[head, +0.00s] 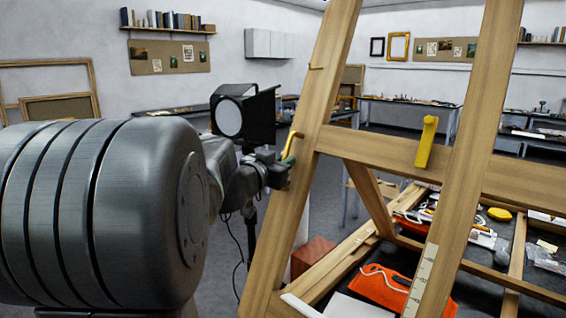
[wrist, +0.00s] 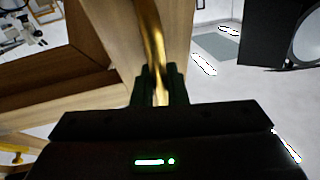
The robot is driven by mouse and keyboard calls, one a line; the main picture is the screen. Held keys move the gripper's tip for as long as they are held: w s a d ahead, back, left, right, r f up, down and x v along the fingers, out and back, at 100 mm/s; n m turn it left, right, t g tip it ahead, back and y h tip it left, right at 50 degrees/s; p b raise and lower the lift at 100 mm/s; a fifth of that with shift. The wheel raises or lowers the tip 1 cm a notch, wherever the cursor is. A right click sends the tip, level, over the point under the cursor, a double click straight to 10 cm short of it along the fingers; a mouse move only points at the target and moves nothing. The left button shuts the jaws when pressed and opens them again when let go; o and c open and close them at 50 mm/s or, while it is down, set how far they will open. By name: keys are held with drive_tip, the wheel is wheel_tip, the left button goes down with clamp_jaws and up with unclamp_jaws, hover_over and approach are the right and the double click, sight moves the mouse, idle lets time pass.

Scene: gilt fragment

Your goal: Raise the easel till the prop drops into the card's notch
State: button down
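The wooden easel (head: 310,150) leans across the head view, with two long uprights and a crossbar (head: 410,165). A curved brass handle (head: 293,140) sticks out from its left upright. My gripper (head: 287,165) is at this handle. In the wrist view, the fingers (wrist: 160,82) close around the brass handle (wrist: 151,35), with no clear gap beside it. A pale marked strip (head: 421,280), perhaps the card, is on the lower right upright; I cannot make out a notch. A slanted wooden strut (head: 370,198) behind the crossbar may be the prop; its lower end is not clear.
A yellow knob (head: 427,142) sits on the crossbar. Below lie an orange cloth (head: 385,287), a red block (head: 312,256) and several small items. A black lamp (head: 243,115) stands behind my gripper. Grey floor is open at the left.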

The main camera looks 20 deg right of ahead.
drive_tip(key=shift+s+a+r+p, duration=0.15)
drive_tip(key=shift+s+a, duration=0.05)
drive_tip(key=shift+a, duration=0.3)
drive_tip(key=shift+s+a+r+p, duration=0.1)
drive_tip(key=shift+s+a+p, duration=0.1)
drive_tip(key=shift+a, duration=0.3)
drive_tip(key=c, duration=1.5)
unclamp_jaws()
drive_tip(key=shift+d, duration=0.1)
drive_tip(key=shift+o, duration=0.2)
drive_tip(key=b+v, duration=0.1)
drive_tip(key=v, duration=1.2)
drive_tip(key=shift+a+f+b, duration=0.3)
drive_tip(key=shift+a+f, duration=0.05)
drive_tip(key=shift+s+d, duration=0.1)
drive_tip(key=x, duration=0.4)
drive_tip(key=p+x, duration=0.1)
drive_tip(key=x, duration=0.9)
drive_tip(key=shift+r, duration=0.25)
drive_tip(key=shift+s, duration=0.1)
